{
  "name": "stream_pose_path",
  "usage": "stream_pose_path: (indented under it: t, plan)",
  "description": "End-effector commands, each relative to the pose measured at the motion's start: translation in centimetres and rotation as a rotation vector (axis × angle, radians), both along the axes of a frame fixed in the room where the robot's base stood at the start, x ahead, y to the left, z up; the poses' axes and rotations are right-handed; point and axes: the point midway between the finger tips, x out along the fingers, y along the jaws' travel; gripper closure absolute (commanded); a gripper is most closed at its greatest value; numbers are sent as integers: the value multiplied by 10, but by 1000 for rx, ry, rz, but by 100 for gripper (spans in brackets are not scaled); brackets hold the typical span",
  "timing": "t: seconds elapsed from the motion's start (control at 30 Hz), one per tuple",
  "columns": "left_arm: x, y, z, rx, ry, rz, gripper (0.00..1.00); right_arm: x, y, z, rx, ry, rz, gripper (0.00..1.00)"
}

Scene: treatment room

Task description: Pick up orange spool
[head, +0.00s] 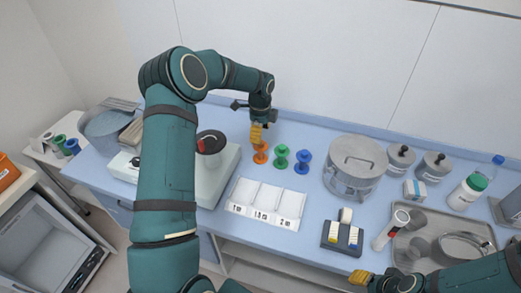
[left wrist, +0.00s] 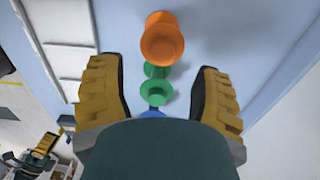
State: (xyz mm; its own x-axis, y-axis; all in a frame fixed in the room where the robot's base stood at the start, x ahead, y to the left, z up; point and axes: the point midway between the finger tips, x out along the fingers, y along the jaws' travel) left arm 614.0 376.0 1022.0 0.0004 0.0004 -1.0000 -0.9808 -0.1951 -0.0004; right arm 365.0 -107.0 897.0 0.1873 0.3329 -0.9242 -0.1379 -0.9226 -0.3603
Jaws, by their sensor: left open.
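The orange spool (head: 260,156) stands upright on the blue counter, left of a green spool (head: 281,157) and a blue spool (head: 302,161). My left gripper (head: 256,133) is open just above the orange spool and overlaps its top in the head view; contact cannot be told. In the left wrist view the orange spool (left wrist: 162,42) shows beyond the yellow fingertips (left wrist: 157,75), with nothing held between them. The green spool (left wrist: 156,88) shows between the fingers, and the blue spool is mostly hidden. My right gripper (head: 362,277) is low at the right; its opening is unclear.
A white tray (head: 265,217) with three labelled compartments lies in front of the spools. A white device (head: 222,170) stands close left. A steel pot (head: 355,167) stands to the right, with jars and a metal tray (head: 437,221) beyond. The wall is close behind.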

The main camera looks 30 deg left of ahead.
Motion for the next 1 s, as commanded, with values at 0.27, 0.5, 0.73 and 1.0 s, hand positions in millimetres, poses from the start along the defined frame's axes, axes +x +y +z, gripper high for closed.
stream_pose_path:
  t: [0.27,0.5,0.73,1.0]
  plan:
    - [2,1,-32,-2,4,-1,35,0,0,5,1,0,0,53]
    - [3,1,-53,-1,1,1,35,0,0,6,1,0,0,53]
    - [3,1,-53,-1,0,0,37,0,0,6,1,0,0,53]
    - [3,1,-53,-1,0,0,100,0,0,6,1,0,0,53]
